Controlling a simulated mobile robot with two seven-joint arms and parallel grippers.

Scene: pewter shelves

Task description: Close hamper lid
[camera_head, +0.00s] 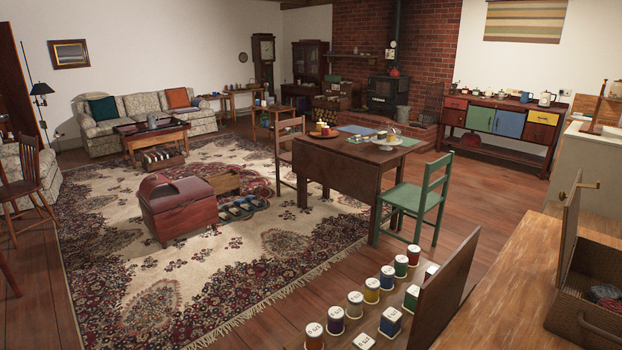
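A brown woven box that looks like the hamper (588,318) stands on a wooden worktop at the lower right, cut off by the picture's edge. Its lid (569,232) stands raised, nearly upright, at the left side of the box, so the box is open. Dark balls that look like yarn (607,294) lie inside. A brass-coloured fitting (588,185) shows at the top of the lid; I cannot tell what it belongs to. Neither of my grippers is in view.
The wooden worktop (510,290) is clear left of the hamper. An upright brown panel (445,285) and several thread spools (355,303) stand at the front centre. A table (335,158), a green chair (415,200) and a red chest (178,207) stand farther off.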

